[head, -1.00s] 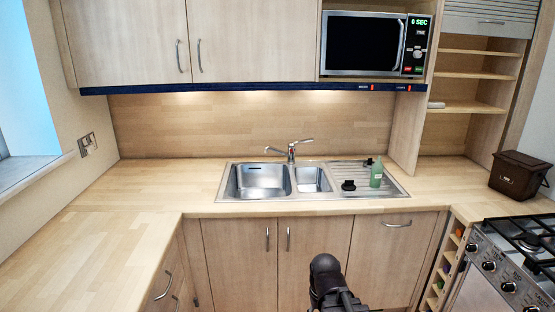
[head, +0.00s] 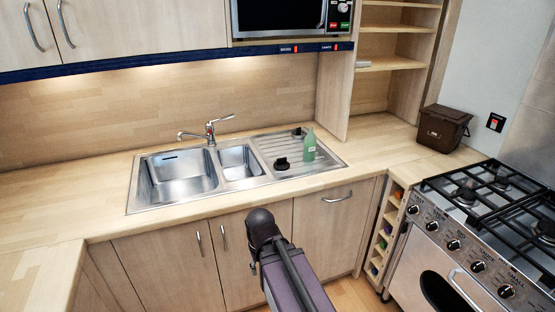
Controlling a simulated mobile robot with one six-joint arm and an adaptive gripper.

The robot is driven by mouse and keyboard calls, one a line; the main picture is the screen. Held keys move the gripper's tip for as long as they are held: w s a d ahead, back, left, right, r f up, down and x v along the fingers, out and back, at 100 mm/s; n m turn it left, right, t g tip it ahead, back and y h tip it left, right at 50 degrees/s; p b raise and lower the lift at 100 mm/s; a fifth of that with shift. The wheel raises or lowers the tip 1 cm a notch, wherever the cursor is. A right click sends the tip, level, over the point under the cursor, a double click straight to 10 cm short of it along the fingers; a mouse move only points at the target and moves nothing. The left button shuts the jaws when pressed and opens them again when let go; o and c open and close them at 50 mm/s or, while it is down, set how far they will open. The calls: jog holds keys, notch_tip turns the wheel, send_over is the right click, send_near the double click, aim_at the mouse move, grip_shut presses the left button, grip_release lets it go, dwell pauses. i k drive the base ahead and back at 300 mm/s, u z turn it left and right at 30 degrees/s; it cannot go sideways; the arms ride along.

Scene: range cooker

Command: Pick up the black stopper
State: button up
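A black stopper (head: 282,163) sits on the ribbed drainboard (head: 318,168) to the right of the sink bowls. A second small black object (head: 298,133) lies farther back on the same drainboard; it is too small to tell exactly what it is. My arm rises from the bottom of the head view, in front of the lower cupboards. I cannot make out my gripper's fingers in this view.
The sink (head: 180,177) has two empty bowls and a tap (head: 210,130) behind them. A gas cooker (head: 470,225) stands at the right, with a brown box (head: 443,128) on the counter behind it. The counter (head: 60,195) left of the sink is clear.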

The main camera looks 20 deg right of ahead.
aim_at(282, 164)
jog(key=z, duration=0.05)
jog(key=i, duration=0.9)
